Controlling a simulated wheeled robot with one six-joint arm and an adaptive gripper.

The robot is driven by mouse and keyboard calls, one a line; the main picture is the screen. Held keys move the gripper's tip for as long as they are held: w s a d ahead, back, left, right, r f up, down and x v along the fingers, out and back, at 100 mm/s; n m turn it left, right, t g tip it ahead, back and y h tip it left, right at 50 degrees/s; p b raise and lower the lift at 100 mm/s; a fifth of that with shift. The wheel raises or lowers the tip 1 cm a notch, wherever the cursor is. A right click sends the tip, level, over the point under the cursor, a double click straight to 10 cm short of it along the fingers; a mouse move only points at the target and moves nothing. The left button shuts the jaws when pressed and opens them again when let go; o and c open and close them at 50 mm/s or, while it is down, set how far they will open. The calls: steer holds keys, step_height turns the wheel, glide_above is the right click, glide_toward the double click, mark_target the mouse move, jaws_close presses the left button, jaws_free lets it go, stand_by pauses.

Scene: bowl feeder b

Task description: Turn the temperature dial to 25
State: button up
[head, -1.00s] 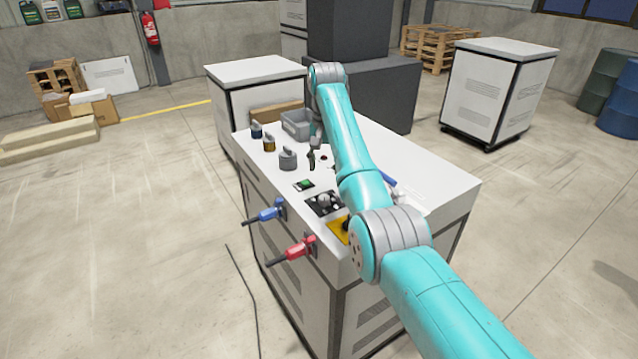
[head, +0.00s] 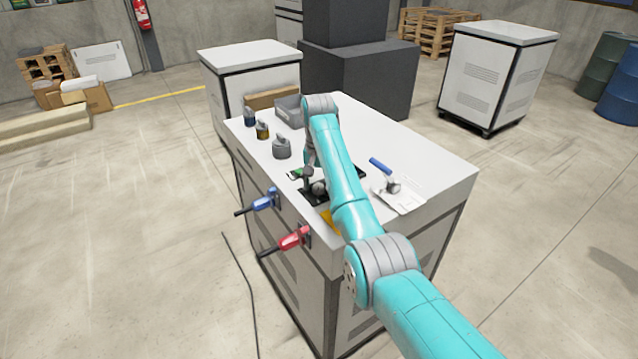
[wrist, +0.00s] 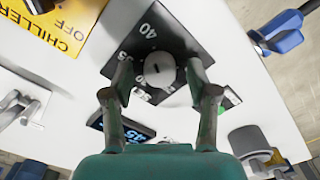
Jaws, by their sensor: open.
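The temperature dial is a round pale grey knob (wrist: 160,69) with a short dark mark, on a black plate (wrist: 150,32) with white numbers. In the head view the knob (head: 319,187) sits near the cabinet top's front edge. My gripper (wrist: 160,76) is open, with one finger on each side of the knob; contact is not clear. It also shows in the head view (head: 308,183), over the plate. A dark display with blue digits (wrist: 122,126) is partly hidden by a finger.
A yellow CHILLER OFF plate (wrist: 55,25) lies beside the dial plate. Blue (head: 262,203) and red (head: 290,242) handles stick out from the cabinet's front side. Grey weight-like object (head: 282,149) and a blue-handled tool (head: 381,166) are on the top. The far right top is clear.

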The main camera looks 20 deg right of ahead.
jaws_close()
stand_by(0.4)
